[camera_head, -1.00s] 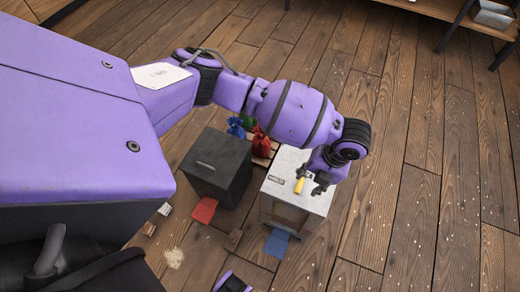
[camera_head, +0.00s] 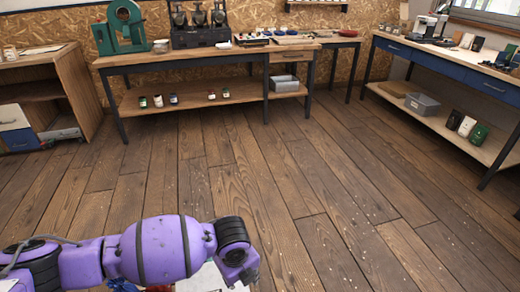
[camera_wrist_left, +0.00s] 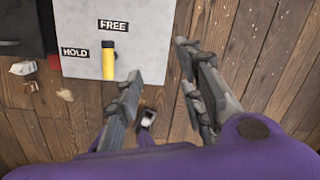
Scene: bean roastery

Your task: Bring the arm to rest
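My left gripper (camera_wrist_left: 160,62) is open and empty in the left wrist view, its two grey fingers well apart. The light grey box (camera_wrist_left: 150,30) lies beyond the fingers, with labels "FREE" (camera_wrist_left: 113,25) and "HOLD" (camera_wrist_left: 75,52) on its top. A yellow handle (camera_wrist_left: 108,62) lies on this top, in line below the "FREE" label and right of "HOLD". It is left of the fingers and not between them. In the head view, my purple left arm (camera_head: 160,250) reaches in from the lower left; its fingers are not clearly visible. My right gripper is in neither view.
A dark box (camera_wrist_left: 25,28) stands left of the light box. A small dark object (camera_wrist_left: 147,118) lies on the floor below. In the head view, a workbench (camera_head: 190,97), a blue-drawer bench (camera_head: 450,70) and a wooden cabinet (camera_head: 75,85) stand farther back. The middle floor is clear.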

